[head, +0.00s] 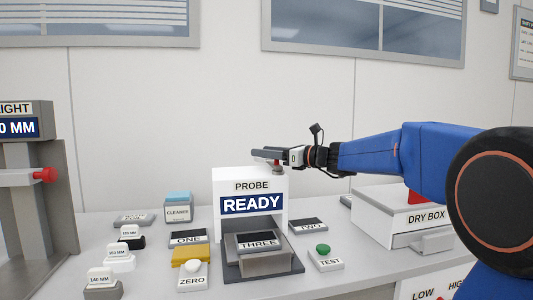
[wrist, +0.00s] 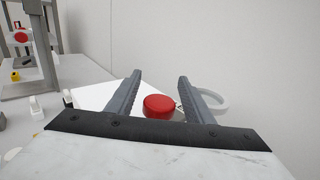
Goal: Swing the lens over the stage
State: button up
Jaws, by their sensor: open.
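The white probe unit (head: 250,184) reads PROBE and READY. In the wrist view its white top (wrist: 100,95) shows, with a round red knob (wrist: 158,105) above it. A pale ring (wrist: 222,103), possibly the lens, lies just right of the knob, partly behind the right finger. My gripper (head: 266,154) is open above the unit's top. In the wrist view the knob shows between the fingers of my gripper (wrist: 159,80); contact cannot be told. A dark-topped block marked THREE (head: 258,244) sits in the unit's front opening. I cannot tell which part is the stage.
Plates marked ONE (head: 188,238) and TWO (head: 308,227) flank the unit. ZERO (head: 192,279) and TEST (head: 325,260) buttons stand in front. The wall is behind.

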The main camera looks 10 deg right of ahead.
grip_shut()
